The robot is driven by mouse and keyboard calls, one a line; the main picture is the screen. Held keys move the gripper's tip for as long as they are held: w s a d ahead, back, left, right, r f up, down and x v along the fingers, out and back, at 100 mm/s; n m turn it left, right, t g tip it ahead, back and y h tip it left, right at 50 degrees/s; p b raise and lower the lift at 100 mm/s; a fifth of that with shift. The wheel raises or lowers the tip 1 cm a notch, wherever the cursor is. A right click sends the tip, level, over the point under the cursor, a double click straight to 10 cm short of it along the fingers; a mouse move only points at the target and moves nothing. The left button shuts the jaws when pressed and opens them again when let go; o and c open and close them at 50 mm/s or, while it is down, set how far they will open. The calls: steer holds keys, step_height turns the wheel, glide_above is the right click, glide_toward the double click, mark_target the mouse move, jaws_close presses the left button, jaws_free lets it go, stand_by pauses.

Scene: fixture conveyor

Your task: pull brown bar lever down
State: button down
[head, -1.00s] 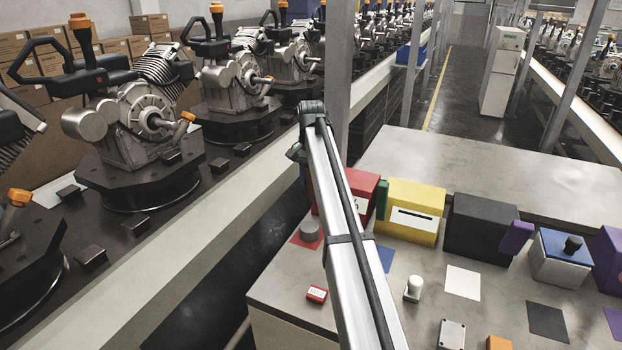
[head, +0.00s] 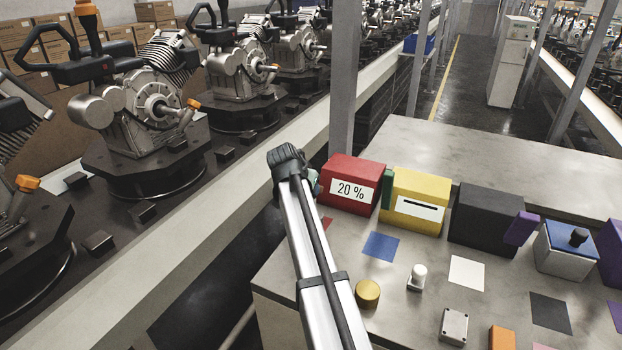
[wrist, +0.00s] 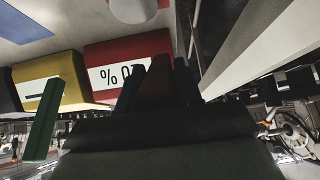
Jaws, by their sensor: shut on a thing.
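The red box (head: 352,185) stands at the left of the row on the bench, with a white "20 %" display on its front. It also shows in the wrist view (wrist: 125,52), upside down. My gripper (wrist: 157,82) is at the side of this box, beyond the display. It is shut on a dark brown bar (wrist: 156,84), which I take to be the brown bar lever. How far the lever is tilted is hard to tell in the dark. In the head view my arm and gripper hide the lever.
A yellow box (head: 413,204) with a green lever (head: 387,188) stands close to the red box. A black box (head: 484,220) with a purple lever (head: 521,228) follows. A brass knob (head: 368,293) and a white knob (head: 418,277) stand in front. The engine conveyor (head: 215,200) runs on the left.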

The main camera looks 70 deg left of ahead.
steer(key=shift+s+d+f+t+y, duration=0.25)
steer(key=shift+d+f+t+y, duration=0.15)
steer(key=shift+f, duration=0.2)
steer(key=shift+s+d+f+t+y, duration=0.25)
steer(key=shift+f+t+y, duration=0.25)
steer(key=shift+f, duration=0.1)
steer(key=shift+s+f+t+y, duration=0.2)
steer(key=shift+f+t+y, duration=0.9)
steer(key=shift+f, duration=0.15)
steer(key=c, duration=0.8)
jaws_free()
steer(key=shift+c, duration=0.2)
steer(key=shift+d, duration=0.15)
steer(key=v, duration=1.3)
steer(key=shift+s+d, duration=0.2)
steer(key=shift+s, duration=0.05)
steer(key=shift+r, duration=0.1)
steer(key=shift+c, duration=0.3)
